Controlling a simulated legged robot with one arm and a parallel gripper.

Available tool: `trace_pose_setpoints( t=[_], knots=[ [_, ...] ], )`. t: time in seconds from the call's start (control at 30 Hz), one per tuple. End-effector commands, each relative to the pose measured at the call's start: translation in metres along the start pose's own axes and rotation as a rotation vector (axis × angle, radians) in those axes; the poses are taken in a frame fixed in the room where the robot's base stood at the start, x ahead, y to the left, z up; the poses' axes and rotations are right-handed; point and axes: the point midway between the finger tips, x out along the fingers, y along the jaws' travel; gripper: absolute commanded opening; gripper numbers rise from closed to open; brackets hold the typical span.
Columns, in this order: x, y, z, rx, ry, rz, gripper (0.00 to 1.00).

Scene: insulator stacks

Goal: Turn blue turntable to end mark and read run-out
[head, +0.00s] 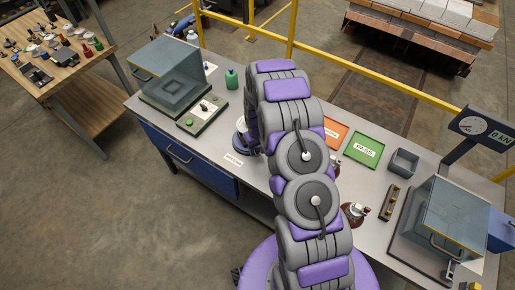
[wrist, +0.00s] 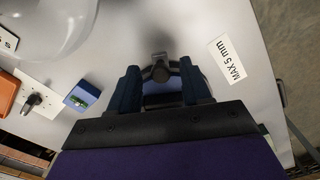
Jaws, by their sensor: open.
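The blue turntable is mostly hidden behind my arm in the head view; a blue and white part (head: 241,143) that may be its edge shows at the arm's left side. In the wrist view, my gripper (wrist: 160,75) is open, its two dark fingers pointing at the bench top. A dark grey forked piece (wrist: 158,68) shows between the fingertips, with a gap on each side; I cannot tell what it belongs to. A small blue box with a green face (wrist: 82,97) lies left of the fingers. A "MAX 5 mm" label (wrist: 227,58) lies to the right.
A pale rounded shape (wrist: 45,25) fills the wrist view's top left. The bench carries a glass-sided case (head: 172,75) at left, green (head: 367,150) and orange (head: 334,133) plates, a grey bin (head: 403,162) and another case (head: 448,215) at right. A yellow rail (head: 360,83) runs behind.

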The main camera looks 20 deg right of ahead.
Motion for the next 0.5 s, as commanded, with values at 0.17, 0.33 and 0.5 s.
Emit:
trace_pose_setpoints(
  t=[0.17,0.33,0.5],
  knots=[
    [-0.018,0.0,-0.001,0.0,0.003,0.001,0.48],
    [-0.051,0.001,-0.002,0.0,0.007,0.001,0.48],
    [-0.086,0.001,-0.002,0.0,0.004,0.001,0.48]
  ],
)
